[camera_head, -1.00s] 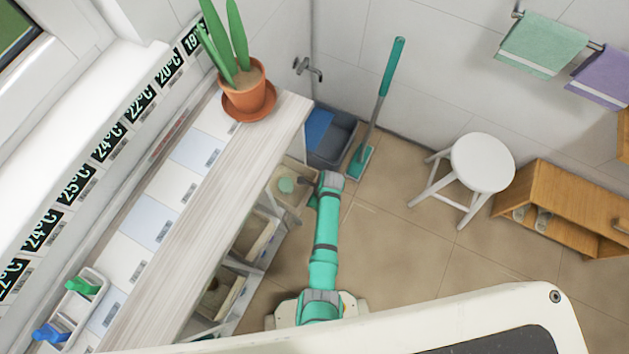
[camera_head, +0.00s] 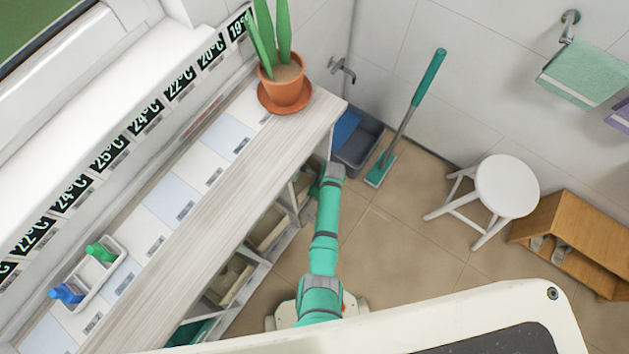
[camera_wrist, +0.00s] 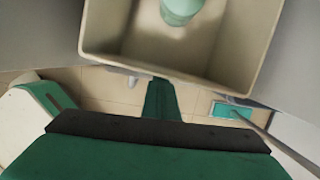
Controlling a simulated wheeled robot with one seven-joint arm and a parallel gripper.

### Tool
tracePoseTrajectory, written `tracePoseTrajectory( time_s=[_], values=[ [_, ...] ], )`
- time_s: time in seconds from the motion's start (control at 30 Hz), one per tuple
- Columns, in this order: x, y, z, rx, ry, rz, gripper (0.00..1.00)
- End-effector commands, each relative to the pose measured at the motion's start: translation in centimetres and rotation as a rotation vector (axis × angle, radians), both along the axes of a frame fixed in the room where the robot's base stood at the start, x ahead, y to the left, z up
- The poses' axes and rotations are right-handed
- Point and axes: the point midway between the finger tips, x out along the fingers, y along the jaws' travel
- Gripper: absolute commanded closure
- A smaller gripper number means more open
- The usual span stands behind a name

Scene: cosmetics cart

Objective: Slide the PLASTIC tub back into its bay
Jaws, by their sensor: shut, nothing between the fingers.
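A beige, open-topped tub (camera_wrist: 203,68) fills the top of the wrist view. A pale green round container (camera_wrist: 180,8) stands in it. No label shows on the tub, so I cannot read whether it is the PLASTIC one. My gripper (camera_wrist: 160,82) is shut and empty, its tips at the tub's near wall. I cannot tell whether they touch it. In the head view my gripper (camera_head: 315,190) is low beside the far end of the white shelf unit (camera_head: 215,195), where the worktop edge and my arm mostly hide the tub.
Other bays with beige tubs (camera_head: 232,278) lie along the unit's open side. A white stool (camera_head: 507,186) and wooden cabinet (camera_head: 575,240) stand right. The tiled floor (camera_head: 400,260) between is clear.

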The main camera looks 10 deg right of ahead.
Motion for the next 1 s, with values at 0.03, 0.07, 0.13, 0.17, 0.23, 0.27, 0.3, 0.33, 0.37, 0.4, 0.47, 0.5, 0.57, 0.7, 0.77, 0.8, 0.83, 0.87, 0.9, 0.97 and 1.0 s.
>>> tracePoseTrajectory(
  time_s=[0.03, 0.07, 0.13, 0.17, 0.23, 0.27, 0.3, 0.33, 0.37, 0.4, 0.47, 0.5, 0.57, 0.7, 0.77, 0.8, 0.83, 0.87, 0.9, 0.97, 1.0],
  values=[
    [0.0, 0.0, 0.0, 0.0, 0.0, -0.001, 1.0],
    [0.0, 0.0, 0.0, 0.0, 0.0, -0.001, 1.0],
    [0.0, 0.0, 0.0, 0.0, 0.0, -0.001, 1.0],
    [0.0, 0.0, 0.0, 0.0, 0.0, -0.001, 1.0],
    [0.0, 0.0, 0.0, 0.0, 0.0, -0.001, 1.0],
    [0.0, 0.0, 0.0, 0.0, 0.0, -0.001, 1.0],
    [-0.1, -0.1, 0.0, 0.0, 0.0, -0.001, 1.0],
    [-0.2, -0.3, 0.0, 0.0, 0.0, -0.002, 1.0],
    [-0.3, -0.4, 0.0, 0.0, 0.001, -0.003, 1.0],
    [-0.4, -0.7, 0.0, 0.0, 0.001, -0.003, 1.0],
    [-0.8, -1.2, 0.0, 0.0, 0.0, -0.002, 1.0],
    [-1.1, -1.6, 0.0, 0.0, 0.001, -0.003, 1.0],
    [-1.7, -2.4, 0.0, 0.0, 0.001, -0.003, 1.0],
    [-2.3, -3.6, 1.9, -0.002, -0.005, -0.007, 1.0],
    [-2.5, -3.8, 3.0, -0.002, -0.005, -0.007, 1.0],
    [-2.6, -3.9, 3.8, -0.001, -0.004, -0.006, 1.0],
    [-2.7, -3.9, 4.4, -0.001, -0.004, -0.004, 1.0],
    [-2.8, -3.9, 4.9, -0.001, -0.003, -0.002, 1.0],
    [-2.9, -3.9, 5.7, -0.001, -0.002, 0.001, 1.0],
    [-3.0, -3.9, 6.7, -0.001, -0.004, 0.004, 1.0],
    [-3.1, -3.9, 7.3, -0.001, -0.003, 0.007, 1.0]
  ],
)
